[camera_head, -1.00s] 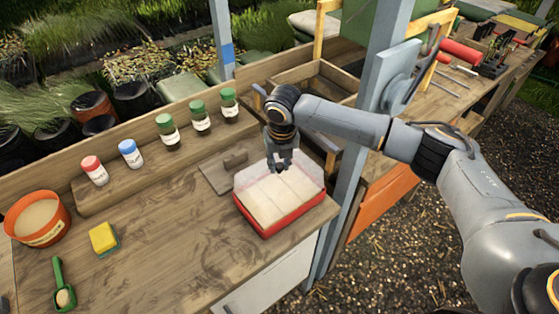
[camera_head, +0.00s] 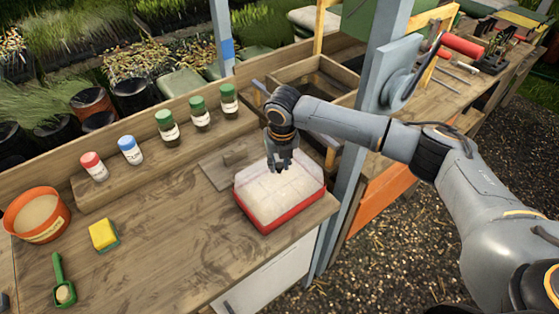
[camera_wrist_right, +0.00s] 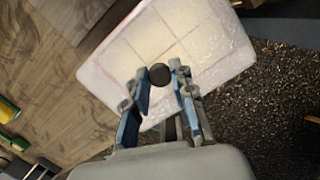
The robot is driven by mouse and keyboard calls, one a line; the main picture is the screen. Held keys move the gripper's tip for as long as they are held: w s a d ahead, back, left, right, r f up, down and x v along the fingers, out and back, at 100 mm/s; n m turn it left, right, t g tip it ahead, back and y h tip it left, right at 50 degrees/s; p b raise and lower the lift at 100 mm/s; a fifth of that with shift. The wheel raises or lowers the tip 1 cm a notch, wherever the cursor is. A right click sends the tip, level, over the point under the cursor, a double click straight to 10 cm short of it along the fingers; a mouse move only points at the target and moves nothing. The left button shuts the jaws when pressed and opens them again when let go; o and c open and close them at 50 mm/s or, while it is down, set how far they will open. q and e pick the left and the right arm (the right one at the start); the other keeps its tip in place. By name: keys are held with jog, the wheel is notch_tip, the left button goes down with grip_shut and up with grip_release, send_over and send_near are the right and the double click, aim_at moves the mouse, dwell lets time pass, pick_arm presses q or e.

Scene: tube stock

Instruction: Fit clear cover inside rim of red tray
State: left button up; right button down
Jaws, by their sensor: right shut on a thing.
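The red tray (camera_head: 283,219) stands near the table's front right corner. It holds pale, grainy material split into several sections. The clear cover (camera_head: 262,203) lies over the tray as a hazy layer, and it fills much of the right wrist view (camera_wrist_right: 207,42). The cover's dark round knob (camera_wrist_right: 159,75) shows between the fingers of my right gripper (camera_head: 279,166). That gripper is shut on the cover at its knob, above the tray's back half. I cannot tell whether the cover's edges sit inside the rim all round. My left gripper is out of view.
A grey-blue post (camera_head: 352,165) stands close on the right. Several bottles (camera_head: 168,127) line the back ledge. A yellow sponge (camera_head: 103,234) and green scoop (camera_head: 62,280) lie left; the front middle is clear.

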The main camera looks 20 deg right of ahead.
jog(key=shift+f+p, duration=0.65)
jog(key=shift+f, duration=0.1)
dwell(1.5)
dwell(0.5)
jog(key=c, duration=1)
grip_release()
jog(key=shift+c, duration=0.2)
notch_tip(320, 180, up, 6)
jog(key=p, duration=0.5)
jog(key=shift+f, duration=0.15)
jog(key=shift+r+p, duration=0.45)
jog(key=shift+r, duration=0.7)
